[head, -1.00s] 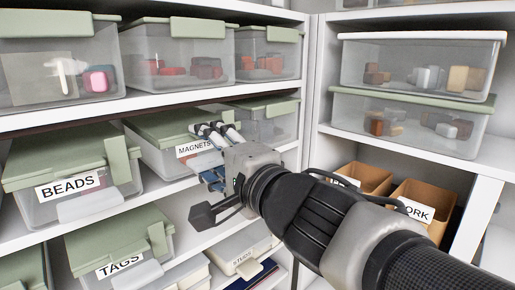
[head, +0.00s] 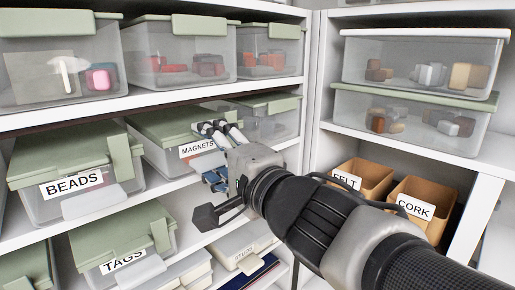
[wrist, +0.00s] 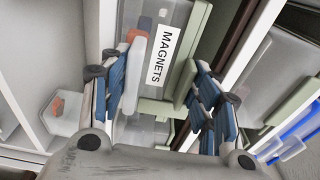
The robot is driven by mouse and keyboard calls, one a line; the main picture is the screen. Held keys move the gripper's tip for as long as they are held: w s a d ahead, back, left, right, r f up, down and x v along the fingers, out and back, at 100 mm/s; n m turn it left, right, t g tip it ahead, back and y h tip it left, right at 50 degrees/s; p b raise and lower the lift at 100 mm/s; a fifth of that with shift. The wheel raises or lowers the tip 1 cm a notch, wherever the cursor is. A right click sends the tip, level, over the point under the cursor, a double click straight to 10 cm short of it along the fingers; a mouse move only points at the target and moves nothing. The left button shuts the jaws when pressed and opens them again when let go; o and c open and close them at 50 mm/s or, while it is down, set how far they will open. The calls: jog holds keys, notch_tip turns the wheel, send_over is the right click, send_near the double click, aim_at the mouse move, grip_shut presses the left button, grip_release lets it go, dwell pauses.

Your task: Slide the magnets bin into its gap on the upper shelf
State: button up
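The magnets bin (head: 165,128) is a clear bin with a green lid and a white label. It sits on the middle visible shelf in the head view, between the beads bin (head: 75,170) and another green-lidded bin (head: 272,115). My gripper (head: 215,155) is at its front and covers part of it. In the wrist view, the fingers of my gripper (wrist: 158,88) are spread wide, with the front, label and pale handle of the magnets bin (wrist: 162,55) between them. I cannot tell whether either finger touches it. The bin's rear is hidden.
Above is a row of clear bins (head: 180,58) with green lids. Below stand the tags bin (head: 125,240) and a studs box (head: 245,250). To the right are stacked clear bins (head: 415,100) and open felt (head: 362,178) and cork (head: 425,200) boxes. A white upright (head: 312,120) divides the shelving.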

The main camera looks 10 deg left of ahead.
jog(key=o, duration=0.4)
jog(key=shift+f, duration=0.1)
jog(key=shift+d, duration=0.1)
dwell(0.6)
jog(key=shift+s+d, duration=0.1)
jog(key=shift+s, duration=0.05)
jog(key=shift+p+v, duration=1.05)
jog(key=shift+v, duration=0.15)
jog(key=shift+w+d+v, duration=0.15)
jog(key=shift+v, duration=1.4)
jog(key=shift+w+d+v, duration=0.1)
jog(key=shift+d+v, duration=0.05)
jog(key=shift+v, duration=1.35)
